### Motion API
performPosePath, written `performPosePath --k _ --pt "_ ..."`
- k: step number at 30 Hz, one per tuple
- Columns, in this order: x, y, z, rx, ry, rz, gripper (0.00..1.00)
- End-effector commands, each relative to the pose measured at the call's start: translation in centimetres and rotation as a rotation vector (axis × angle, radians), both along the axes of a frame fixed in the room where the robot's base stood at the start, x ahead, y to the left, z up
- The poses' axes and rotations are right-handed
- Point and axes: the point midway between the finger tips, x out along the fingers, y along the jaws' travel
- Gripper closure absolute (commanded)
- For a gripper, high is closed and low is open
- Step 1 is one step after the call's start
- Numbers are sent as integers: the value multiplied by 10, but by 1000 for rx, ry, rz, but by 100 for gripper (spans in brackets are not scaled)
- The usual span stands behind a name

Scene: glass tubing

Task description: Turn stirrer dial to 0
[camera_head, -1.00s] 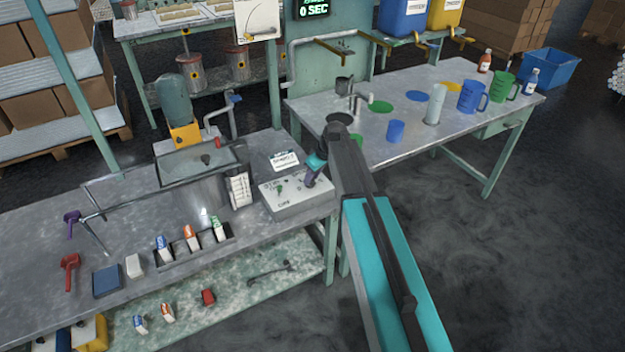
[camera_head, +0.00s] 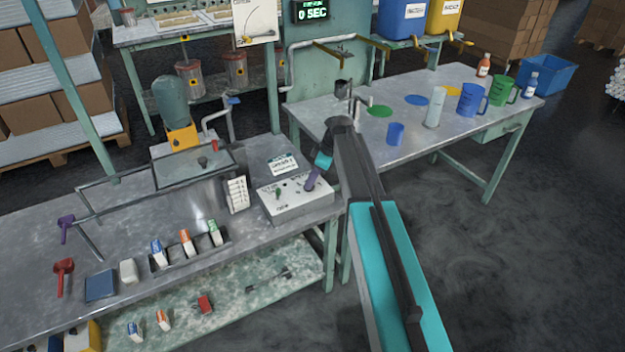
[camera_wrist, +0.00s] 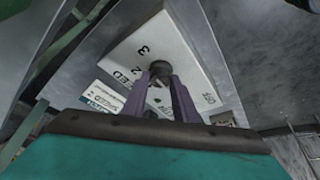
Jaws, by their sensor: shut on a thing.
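The stirrer box (camera_head: 298,208) is a pale control box near the right end of the near bench. Its top panel also fills the middle of the wrist view (camera_wrist: 190,62), with printed marks including 2 and 3. The dark round dial (camera_wrist: 160,68) stands on that panel. My gripper (camera_wrist: 160,80) has its purple fingers on either side of the dial and is shut on it.
A green knob (camera_head: 278,193) is on the left of the same box. A metal tank (camera_head: 195,165) is farther left. Open floor lies to the right.

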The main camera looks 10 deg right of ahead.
Motion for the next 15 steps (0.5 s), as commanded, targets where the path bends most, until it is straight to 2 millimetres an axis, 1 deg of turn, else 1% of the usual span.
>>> performPosePath --k 7,8,9,10,11,15 --pt "1 -2 1 -4 -3 -1 96" --pt "1 -2 1 -4 -3 -1 69" --pt "1 -2 1 -3 -3 -1 62" --pt "1 -2 1 -3 -3 -2 57" --pt "1 -2 1 -3 -3 -2 55" --pt "0 -1 0 -2 -2 -1 55"
